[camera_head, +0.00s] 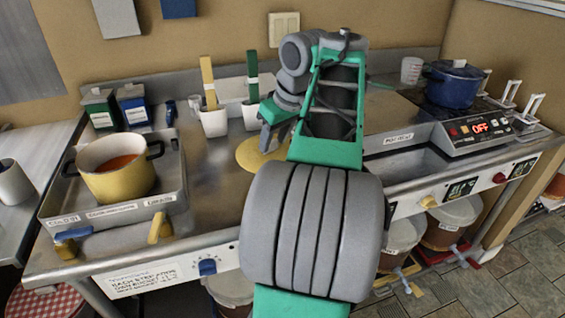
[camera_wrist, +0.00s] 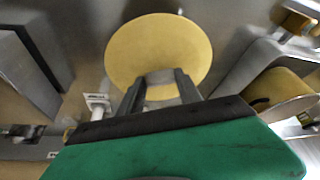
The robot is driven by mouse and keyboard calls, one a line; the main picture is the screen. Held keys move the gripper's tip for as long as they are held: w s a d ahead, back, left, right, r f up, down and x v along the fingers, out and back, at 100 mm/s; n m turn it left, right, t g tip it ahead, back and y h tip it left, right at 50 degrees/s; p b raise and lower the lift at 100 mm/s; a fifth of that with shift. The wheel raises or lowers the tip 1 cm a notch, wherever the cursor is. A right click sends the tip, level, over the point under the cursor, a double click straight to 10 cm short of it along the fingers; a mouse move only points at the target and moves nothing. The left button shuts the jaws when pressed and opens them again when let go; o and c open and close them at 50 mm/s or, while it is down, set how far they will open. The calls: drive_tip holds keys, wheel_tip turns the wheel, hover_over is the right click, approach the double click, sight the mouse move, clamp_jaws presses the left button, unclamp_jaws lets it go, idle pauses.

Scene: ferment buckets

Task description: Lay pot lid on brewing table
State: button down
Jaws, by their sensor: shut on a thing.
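The pot lid (camera_head: 254,157) is a flat yellow disc over the middle of the steel brewing table (camera_head: 213,172), partly hidden behind my arm in the head view. It shows as a full yellow disc in the wrist view (camera_wrist: 158,48). My gripper (camera_head: 272,138) is shut on the lid, with the fingers at its near edge in the wrist view (camera_wrist: 160,86). The lid looks level and close to the tabletop; I cannot tell whether it touches. The yellow pot (camera_head: 125,183) stands uncovered in a tray at left, with orange-red liquid inside.
Two white cups with a yellow-handled tool (camera_head: 209,85) and a green-handled tool (camera_head: 252,80) stand behind the lid. Two small boxes (camera_head: 132,105) are at back left. A blue pot (camera_head: 453,85) sits on the cooker at right. Bare steel lies between tray and lid.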

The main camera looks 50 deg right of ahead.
sight(285, 149)
drive_tip(key=d+f+b, duration=0.1)
drive_tip(key=f, duration=0.1)
drive_tip(key=d+f+b, duration=0.1)
drive_tip(key=f, duration=0.1)
drive_tip(key=d+f, duration=0.1)
drive_tip(key=f, duration=0.2)
drive_tip(key=shift+w+d+b, duration=0.25)
drive_tip(key=shift+b, duration=0.15)
drive_tip(key=shift+f, duration=0.15)
drive_tip(key=shift+f, duration=0.2)
drive_tip(key=c, duration=0.8)
unclamp_jaws()
drive_tip(key=shift+r, duration=0.1)
